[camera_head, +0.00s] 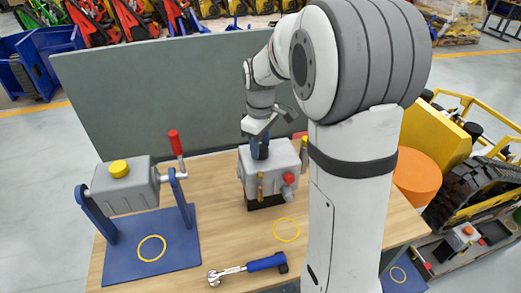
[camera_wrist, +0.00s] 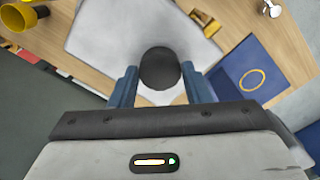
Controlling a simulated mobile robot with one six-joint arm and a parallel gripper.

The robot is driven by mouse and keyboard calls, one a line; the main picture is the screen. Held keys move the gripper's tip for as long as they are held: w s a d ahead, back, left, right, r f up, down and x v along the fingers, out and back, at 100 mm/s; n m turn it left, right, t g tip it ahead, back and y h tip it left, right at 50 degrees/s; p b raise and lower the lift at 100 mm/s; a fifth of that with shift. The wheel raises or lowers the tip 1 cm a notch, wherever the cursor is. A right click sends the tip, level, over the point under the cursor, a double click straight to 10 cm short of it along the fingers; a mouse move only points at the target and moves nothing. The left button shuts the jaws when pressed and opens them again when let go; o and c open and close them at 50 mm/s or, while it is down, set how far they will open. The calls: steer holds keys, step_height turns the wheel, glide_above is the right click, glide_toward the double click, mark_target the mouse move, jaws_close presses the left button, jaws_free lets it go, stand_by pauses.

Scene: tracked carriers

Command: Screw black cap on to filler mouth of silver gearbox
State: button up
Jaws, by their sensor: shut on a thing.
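The silver gearbox (camera_head: 255,185) stands on a dark base in the middle of the wooden table, with a red knob (camera_head: 289,179) and yellow fittings on its sides. My gripper (camera_head: 259,150) points down at its top. In the wrist view, my gripper's two blue fingers (camera_wrist: 159,88) are shut on the round black cap (camera_wrist: 160,66). The cap is over the pale gearbox top (camera_wrist: 105,30). The filler mouth is hidden, and I cannot tell whether the cap touches it.
A grey housing with a yellow cap (camera_head: 119,169) hangs in a blue stand (camera_head: 152,243) at the left, with a red-handled lever (camera_head: 176,144). A blue-handled wrench (camera_head: 262,263) lies at the table front. A grey panel (camera_head: 150,90) stands behind. A yellow ring (camera_head: 286,230) marks bare wood.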

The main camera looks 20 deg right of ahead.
steer(key=shift+m, duration=0.4)
steer(key=m, duration=0.4)
steer(key=shift+m, duration=0.4)
steer(key=m, duration=0.4)
steer(key=o, duration=1)
steer(key=shift+r, duration=0.1)
step_height(320, 180, up, 8)
steer(key=shift+f+b, duration=0.15)
steer(key=shift+b, duration=0.35)
steer(key=s+f+t, duration=0.1)
steer(key=s, duration=0.9)
steer(key=s+a+f+t, duration=0.1)
steer(key=s+f+t, duration=0.1)
steer(key=s, duration=0.9)
steer(key=shift+s+a+f+n, duration=0.25)
steer(key=shift+s+n, duration=0.05)
steer(key=shift+n, duration=0.1)
